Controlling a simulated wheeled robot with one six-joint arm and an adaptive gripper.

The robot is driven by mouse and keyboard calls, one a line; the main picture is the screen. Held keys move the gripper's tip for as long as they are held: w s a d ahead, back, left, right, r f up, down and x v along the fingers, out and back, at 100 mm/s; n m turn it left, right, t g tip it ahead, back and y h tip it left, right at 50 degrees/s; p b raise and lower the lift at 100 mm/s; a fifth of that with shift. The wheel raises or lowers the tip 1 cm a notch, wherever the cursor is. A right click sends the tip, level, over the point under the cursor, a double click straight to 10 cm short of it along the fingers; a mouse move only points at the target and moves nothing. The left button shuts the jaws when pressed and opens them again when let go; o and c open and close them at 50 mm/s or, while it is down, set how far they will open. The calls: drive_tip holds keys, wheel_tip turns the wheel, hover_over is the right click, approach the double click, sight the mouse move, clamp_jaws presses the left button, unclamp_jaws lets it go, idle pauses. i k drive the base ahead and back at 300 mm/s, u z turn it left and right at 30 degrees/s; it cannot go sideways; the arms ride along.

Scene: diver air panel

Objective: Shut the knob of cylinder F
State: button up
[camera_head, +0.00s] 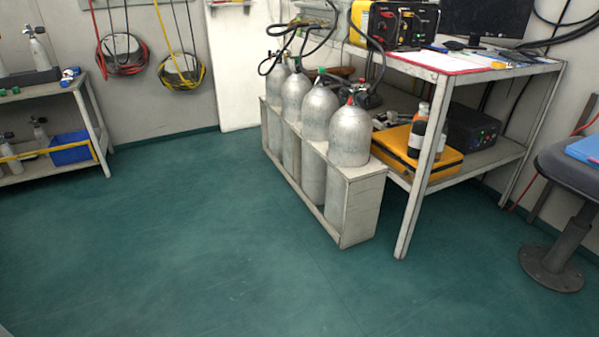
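Several large silver cylinders stand upright in a row in a pale rack (358,217) beside the desk. The nearest cylinder (351,138) has a red part at its top. The one behind it (320,112) has a green part at its top. Two more cylinders (296,96) (277,84) stand farther back. Black hoses (376,57) run from their tops toward the desk. I cannot read any letter on the cylinders, so I cannot tell which is F. The knobs are too small to tell open from shut. My gripper is not in view.
The green floor (190,250) is clear in front of the rack. A desk (460,65) with a yellow panel box (390,24) stands right of the rack, and a stool (565,215) at the far right. A shelf (50,92) stands at the left.

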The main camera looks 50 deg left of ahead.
sight(362, 99)
drive_tip(key=u, duration=1.05)
drive_tip(key=k, duration=0.3)
drive_tip(key=u, duration=0.6)
drive_tip(key=i, duration=0.4)
drive_tip(key=u, duration=0.35)
drive_tip(key=k, duration=0.2)
drive_tip(key=z, duration=1.25)
drive_tip(key=i, duration=1.75)
drive_tip(key=u, duration=0.1)
